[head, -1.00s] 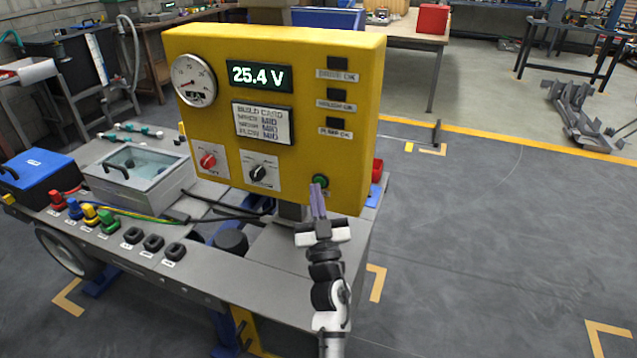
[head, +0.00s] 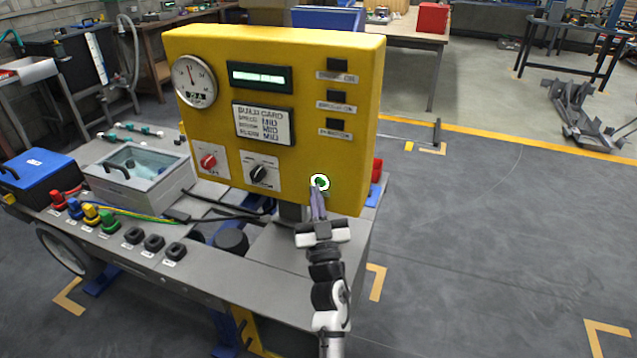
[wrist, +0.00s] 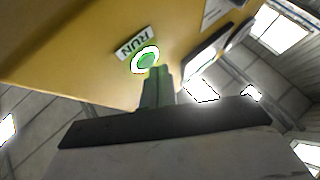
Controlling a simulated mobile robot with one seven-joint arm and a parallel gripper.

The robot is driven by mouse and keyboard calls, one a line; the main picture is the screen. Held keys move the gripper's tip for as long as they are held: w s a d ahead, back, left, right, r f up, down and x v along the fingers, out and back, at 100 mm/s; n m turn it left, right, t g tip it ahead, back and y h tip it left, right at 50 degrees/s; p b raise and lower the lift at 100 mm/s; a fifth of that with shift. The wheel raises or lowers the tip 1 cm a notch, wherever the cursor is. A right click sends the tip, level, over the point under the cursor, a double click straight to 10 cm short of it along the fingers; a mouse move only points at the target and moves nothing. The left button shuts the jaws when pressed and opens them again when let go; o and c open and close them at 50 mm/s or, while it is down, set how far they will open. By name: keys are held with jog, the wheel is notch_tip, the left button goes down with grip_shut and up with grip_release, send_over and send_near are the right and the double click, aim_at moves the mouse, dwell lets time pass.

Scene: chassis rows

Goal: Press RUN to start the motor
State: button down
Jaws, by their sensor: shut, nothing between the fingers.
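The green RUN button (head: 319,182) is at the lower right of the yellow panel (head: 340,200), with a bright white ring around it. In the wrist view the RUN button (wrist: 146,60) glows green beside its RUN label (wrist: 135,43). My gripper (head: 317,192) is shut and empty, its tips just below the button. In the wrist view my gripper (wrist: 159,72) has its tips close to the button's edge. I cannot tell whether they touch it. The display (head: 260,77) shows a pale bar with no readable number.
A round gauge (head: 194,81), a red knob (head: 208,161) and a black knob (head: 259,173) are on the panel. A red part (head: 376,170) sticks out behind its right edge. Coloured plugs (head: 90,213) and a clear-lidded box (head: 140,172) stand on the bench left.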

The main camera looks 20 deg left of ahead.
jog(key=shift+s, duration=0.1)
jog(key=shift+s+a, duration=0.1)
jog(key=shift+s, duration=2.85)
jog(key=s+b, duration=0.2)
jog(key=s, duration=0.3)
jog(key=shift+s+a, duration=0.1)
jog(key=shift+s, duration=0.1)
